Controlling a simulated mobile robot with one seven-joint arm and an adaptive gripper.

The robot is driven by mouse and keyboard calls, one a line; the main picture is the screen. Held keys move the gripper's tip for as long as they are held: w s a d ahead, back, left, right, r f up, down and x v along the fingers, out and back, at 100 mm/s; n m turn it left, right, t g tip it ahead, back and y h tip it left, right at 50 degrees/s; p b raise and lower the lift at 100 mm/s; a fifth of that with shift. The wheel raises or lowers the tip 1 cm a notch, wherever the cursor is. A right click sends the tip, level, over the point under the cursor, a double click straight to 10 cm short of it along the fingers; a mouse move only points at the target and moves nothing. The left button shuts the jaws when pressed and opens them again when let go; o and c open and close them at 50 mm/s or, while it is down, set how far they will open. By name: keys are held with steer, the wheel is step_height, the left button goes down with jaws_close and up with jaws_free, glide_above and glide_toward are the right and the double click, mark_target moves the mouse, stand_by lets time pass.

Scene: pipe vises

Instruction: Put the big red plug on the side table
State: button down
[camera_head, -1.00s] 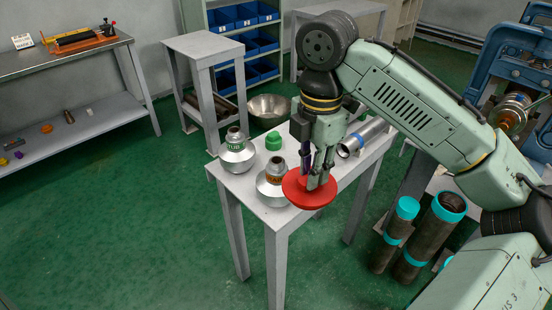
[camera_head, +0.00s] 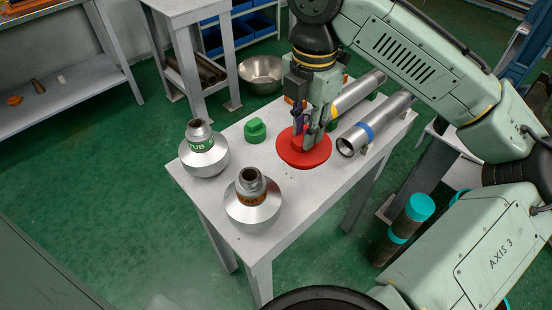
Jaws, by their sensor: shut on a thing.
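The big red plug (camera_head: 303,154) is a wide red disc with a raised middle. My gripper (camera_head: 311,138) points down and is shut on that raised middle. The plug is over the middle of the pale table (camera_head: 297,192), inside its edges. It looks level and is at or just above the tabletop; I cannot tell whether it touches. The fingers hide part of the plug's centre.
A small green plug (camera_head: 255,131) stands left of the red one. Metal pipes (camera_head: 380,122) lie close on the right. A bowl (camera_head: 261,72) is behind.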

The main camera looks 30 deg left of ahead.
mark_target(303, 158)
step_height(303, 158, down, 8)
steer(key=shift+s+f, duration=0.1)
stand_by(0.4)
steer(key=c, duration=1.4)
jaws_free()
steer(key=shift+f, duration=0.15)
step_height(303, 158, up, 12)
steer(key=shift+r, duration=0.2)
